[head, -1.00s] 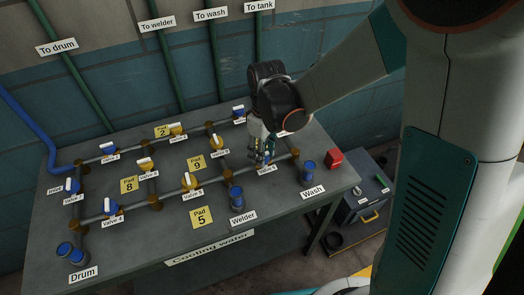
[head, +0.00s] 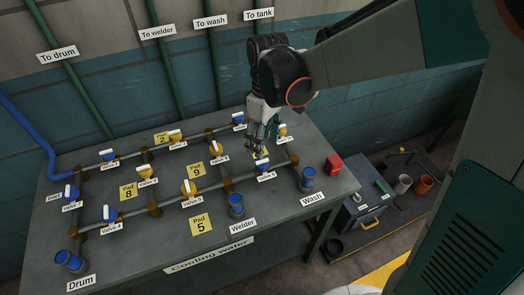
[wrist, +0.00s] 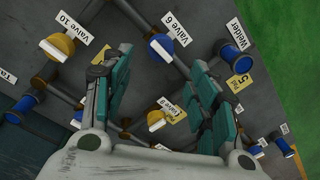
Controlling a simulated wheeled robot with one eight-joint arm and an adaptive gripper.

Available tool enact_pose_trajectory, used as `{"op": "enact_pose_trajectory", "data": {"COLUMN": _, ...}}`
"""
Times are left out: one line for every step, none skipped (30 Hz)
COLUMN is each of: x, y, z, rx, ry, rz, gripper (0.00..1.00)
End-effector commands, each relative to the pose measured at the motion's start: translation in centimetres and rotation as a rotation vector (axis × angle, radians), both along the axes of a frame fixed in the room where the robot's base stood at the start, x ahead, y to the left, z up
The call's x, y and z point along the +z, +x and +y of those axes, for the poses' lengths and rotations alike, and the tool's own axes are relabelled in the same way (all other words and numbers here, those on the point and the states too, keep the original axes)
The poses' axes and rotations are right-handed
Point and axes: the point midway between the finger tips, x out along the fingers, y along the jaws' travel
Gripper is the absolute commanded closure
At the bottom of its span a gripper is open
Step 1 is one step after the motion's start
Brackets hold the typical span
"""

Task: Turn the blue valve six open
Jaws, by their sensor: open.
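The blue valve six (head: 264,166) sits on the front pipe run near the right end of the table, with its label just in front. In the wrist view it is the blue valve with a white handle (wrist: 160,50), beyond and between my fingers. There the handle looks roughly in line with its pipe. My gripper (head: 258,150) is just above and behind the valve in the head view. In the wrist view its teal fingers (wrist: 160,75) are spread apart with nothing between them. I see no contact with the handle.
The yellow valve ten (head: 282,131) stands close behind my gripper. The Welder (head: 236,205) and Wash (head: 307,180) blue fittings stand in front. Pipes and several other valves fill the left.

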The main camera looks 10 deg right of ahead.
Motion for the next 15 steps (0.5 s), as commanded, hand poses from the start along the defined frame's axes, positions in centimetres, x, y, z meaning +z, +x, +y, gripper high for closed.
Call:
{"op": "enact_pose_trajectory", "data": {"x": 1.0, "y": 0.0, "z": -0.1, "rx": 0.000, "ry": 0.000, "rz": 0.000, "gripper": 0.46}}
{"op": "enact_pose_trajectory", "data": {"x": 1.4, "y": 0.0, "z": -0.1, "rx": 0.000, "ry": 0.000, "rz": 0.000, "gripper": 0.46}}
{"op": "enact_pose_trajectory", "data": {"x": 2.0, "y": 0.1, "z": -0.1, "rx": 0.000, "ry": 0.000, "rz": 0.000, "gripper": 0.46}}
{"op": "enact_pose_trajectory", "data": {"x": 2.4, "y": 0.1, "z": -0.1, "rx": 0.000, "ry": 0.000, "rz": 0.000, "gripper": 0.46}}
{"op": "enact_pose_trajectory", "data": {"x": 2.8, "y": 0.1, "z": -0.2, "rx": 0.000, "ry": 0.000, "rz": 0.000, "gripper": 0.46}}
{"op": "enact_pose_trajectory", "data": {"x": 3.2, "y": 0.1, "z": -0.2, "rx": 0.000, "ry": 0.000, "rz": 0.000, "gripper": 0.46}}
{"op": "enact_pose_trajectory", "data": {"x": 3.4, "y": 0.1, "z": -0.2, "rx": 0.000, "ry": 0.000, "rz": 0.000, "gripper": 0.46}}
{"op": "enact_pose_trajectory", "data": {"x": 3.7, "y": 0.1, "z": -0.2, "rx": 0.000, "ry": 0.000, "rz": 0.000, "gripper": 0.46}}
{"op": "enact_pose_trajectory", "data": {"x": 3.9, "y": 0.1, "z": -0.2, "rx": 0.001, "ry": 0.000, "rz": 0.000, "gripper": 0.46}}
{"op": "enact_pose_trajectory", "data": {"x": 4.1, "y": 0.2, "z": -0.2, "rx": 0.001, "ry": 0.000, "rz": 0.000, "gripper": 0.46}}
{"op": "enact_pose_trajectory", "data": {"x": 4.2, "y": 0.2, "z": -0.2, "rx": 0.001, "ry": 0.000, "rz": 0.000, "gripper": 0.46}}
{"op": "enact_pose_trajectory", "data": {"x": 4.2, "y": 0.1, "z": -0.2, "rx": 0.001, "ry": 0.000, "rz": 0.000, "gripper": 0.46}}
{"op": "enact_pose_trajectory", "data": {"x": 4.3, "y": 0.1, "z": -0.2, "rx": 0.001, "ry": 0.000, "rz": 0.000, "gripper": 0.46}}
{"op": "enact_pose_trajectory", "data": {"x": 4.3, "y": 0.1, "z": -0.2, "rx": 0.001, "ry": 0.000, "rz": 0.000, "gripper": 0.46}}
{"op": "enact_pose_trajectory", "data": {"x": 4.3, "y": 0.1, "z": -0.2, "rx": 0.001, "ry": 0.000, "rz": 0.000, "gripper": 0.46}}
